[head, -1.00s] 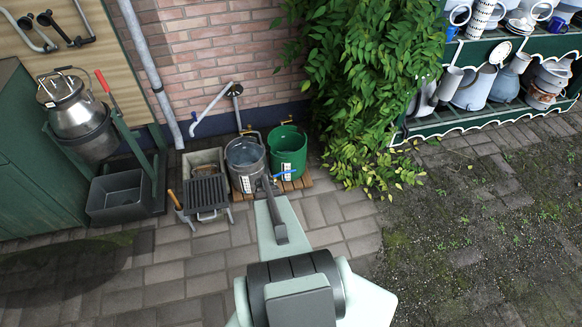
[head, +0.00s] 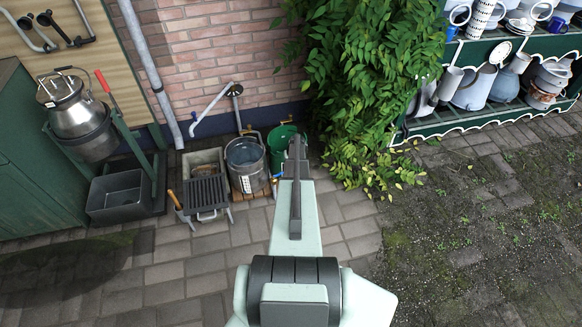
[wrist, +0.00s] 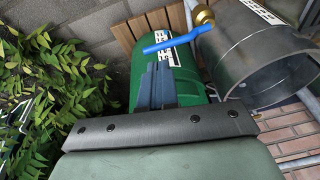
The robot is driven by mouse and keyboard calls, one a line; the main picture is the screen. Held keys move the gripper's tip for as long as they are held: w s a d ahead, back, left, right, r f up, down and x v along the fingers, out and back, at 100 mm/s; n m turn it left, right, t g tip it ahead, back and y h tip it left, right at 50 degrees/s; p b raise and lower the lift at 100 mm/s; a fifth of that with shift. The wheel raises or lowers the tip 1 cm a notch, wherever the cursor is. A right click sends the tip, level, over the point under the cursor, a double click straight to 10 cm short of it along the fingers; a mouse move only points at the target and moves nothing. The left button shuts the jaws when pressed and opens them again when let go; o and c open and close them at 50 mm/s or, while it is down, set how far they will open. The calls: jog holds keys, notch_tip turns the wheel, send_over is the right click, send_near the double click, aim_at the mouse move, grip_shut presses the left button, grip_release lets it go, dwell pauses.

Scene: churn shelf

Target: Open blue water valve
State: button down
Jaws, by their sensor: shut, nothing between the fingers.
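The blue valve handle (wrist: 178,40) is a slim lever on a brass fitting (wrist: 203,16), in front of the green bucket (wrist: 143,84). Only a small blue end of the handle (head: 278,175) shows in the head view, beside my arm. My gripper (wrist: 156,68) is shut and empty. In the wrist view its fingertips lie just below the handle's free end; I cannot tell whether they touch it. In the head view my gripper (head: 297,145) overlaps the right part of the green bucket (head: 278,143) and hides the rest of the valve.
A grey metal bucket (head: 245,163) stands left of the green one, on a wooden pallet (head: 249,194). A leafy climbing plant (head: 365,90) hangs close on the right. A grate and basin (head: 205,190) stand left. The paving in front is open.

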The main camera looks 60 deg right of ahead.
jog(key=shift+w+d+r+n+h, duration=0.25)
jog(key=shift+d+n, duration=0.1)
jog(key=shift+d, duration=0.1)
jog(key=shift+w+d+r+n+h, duration=0.1)
jog(key=shift+w+d+n+h, duration=0.15)
jog(key=shift+d+n, duration=0.15)
jog(key=shift+f, duration=0.1)
jog(key=x, duration=1)
jog(key=shift+w, duration=0.15)
jog(key=shift+a, duration=0.1)
